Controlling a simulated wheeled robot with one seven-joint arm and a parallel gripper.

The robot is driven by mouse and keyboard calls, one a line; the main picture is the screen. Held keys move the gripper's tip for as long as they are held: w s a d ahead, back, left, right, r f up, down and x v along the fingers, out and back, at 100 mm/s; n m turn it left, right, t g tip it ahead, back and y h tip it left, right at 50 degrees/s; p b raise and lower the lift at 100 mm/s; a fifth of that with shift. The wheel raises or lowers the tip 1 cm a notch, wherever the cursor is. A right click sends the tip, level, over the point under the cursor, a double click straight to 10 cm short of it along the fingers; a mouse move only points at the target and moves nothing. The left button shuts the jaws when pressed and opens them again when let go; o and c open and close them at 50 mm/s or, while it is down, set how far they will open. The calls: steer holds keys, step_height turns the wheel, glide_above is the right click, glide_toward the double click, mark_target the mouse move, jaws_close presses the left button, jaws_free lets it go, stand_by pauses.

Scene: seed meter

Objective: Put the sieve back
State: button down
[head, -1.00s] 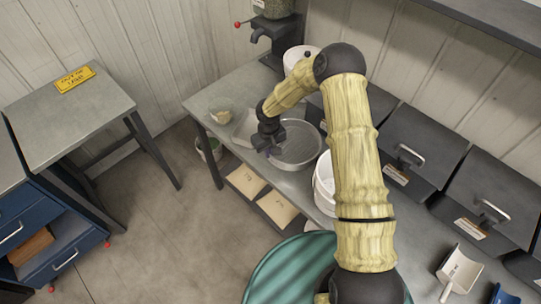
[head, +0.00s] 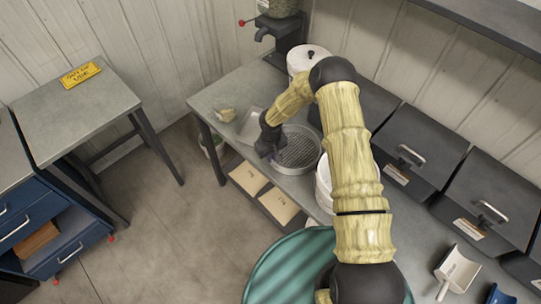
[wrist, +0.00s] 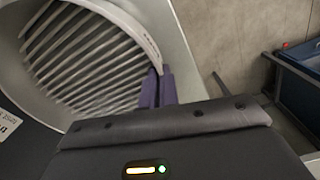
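The sieve (head: 300,150) is a round grey metal pan with a ribbed or meshed bottom, at the left part of the workbench (head: 213,98). My gripper (head: 274,158) is at its left front rim, pointing down. In the wrist view the sieve (wrist: 85,60) fills the upper left. The two purple fingers of my gripper (wrist: 158,87) are close together at its rim, which appears to run between them. The gripper looks shut on the rim. I cannot tell whether the sieve is clear of the bench.
A lidded white container (head: 303,58) stands behind the sieve, and a white bucket (head: 325,186) is to its right front. Dark bins (head: 420,140) line the back. A pale sheet or tray (head: 252,124) lies left of the sieve. A grey table (head: 75,115) at left bears a yellow sign (head: 80,74).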

steer(key=shift+f, duration=0.1)
steer(key=c, duration=2.1)
jaws_free()
steer(key=o, duration=0.4)
step_height(320, 180, up, 12)
steer(key=b, duration=0.4)
steer(key=shift+b, duration=0.3)
